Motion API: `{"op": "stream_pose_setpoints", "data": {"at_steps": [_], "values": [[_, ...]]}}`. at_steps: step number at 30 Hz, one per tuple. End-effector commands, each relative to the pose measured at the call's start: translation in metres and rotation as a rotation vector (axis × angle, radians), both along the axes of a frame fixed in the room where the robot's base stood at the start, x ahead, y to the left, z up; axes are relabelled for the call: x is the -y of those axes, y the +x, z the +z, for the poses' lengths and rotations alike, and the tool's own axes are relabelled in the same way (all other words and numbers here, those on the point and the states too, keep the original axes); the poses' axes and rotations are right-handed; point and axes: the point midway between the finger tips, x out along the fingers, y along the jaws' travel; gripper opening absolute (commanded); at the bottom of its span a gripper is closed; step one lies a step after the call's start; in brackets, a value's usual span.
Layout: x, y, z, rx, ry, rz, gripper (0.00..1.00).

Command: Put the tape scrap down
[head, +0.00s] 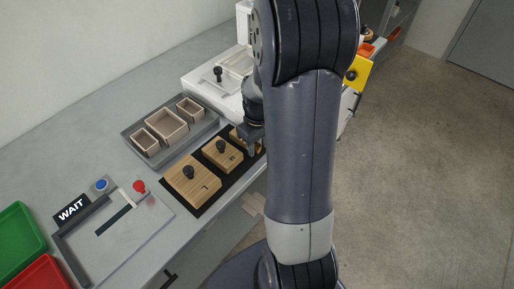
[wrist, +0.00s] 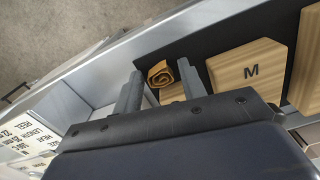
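The tape scrap (wrist: 160,74) is a small brown curled piece in the wrist view, between and just past my fingertips. My gripper (wrist: 160,72) is open, with a visible gap between each finger and the scrap. The scrap appears over the black mat (wrist: 203,48), next to a partly hidden wooden piece (wrist: 172,93); I cannot tell exactly what it rests on. In the head view my gripper (head: 251,143) is low at the mat's far end, and my arm hides the scrap.
Wooden blocks with black knobs, one marked L (head: 193,186) and one marked M (wrist: 250,72), stand on the mat. A grey tray (head: 131,133) with beige boxes lies behind. A WAIT sign (head: 71,210) and a red knob (head: 139,186) are at left. The counter's front edge is close.

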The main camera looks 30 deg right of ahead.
Motion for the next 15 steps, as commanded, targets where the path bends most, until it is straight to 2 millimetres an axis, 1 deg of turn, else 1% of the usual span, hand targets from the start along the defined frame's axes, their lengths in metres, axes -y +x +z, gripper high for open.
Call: {"op": "stream_pose_setpoints", "data": {"at_steps": [1,2,12,13,14,15], "values": [[0.0000,0.0001,0.0002,0.000,0.000,0.000,0.35],[0.0000,0.0001,0.0002,0.000,0.000,0.000,0.33],[0.0000,0.0001,0.0003,0.000,0.000,0.000,0.05],[0.0000,0.0001,0.0003,0.000,0.000,0.000,0.05],[0.0001,0.0001,0.0003,0.000,0.000,0.000,0.01],[0.0001,0.0001,0.0003,0.000,0.000,0.000,0.01]]}}
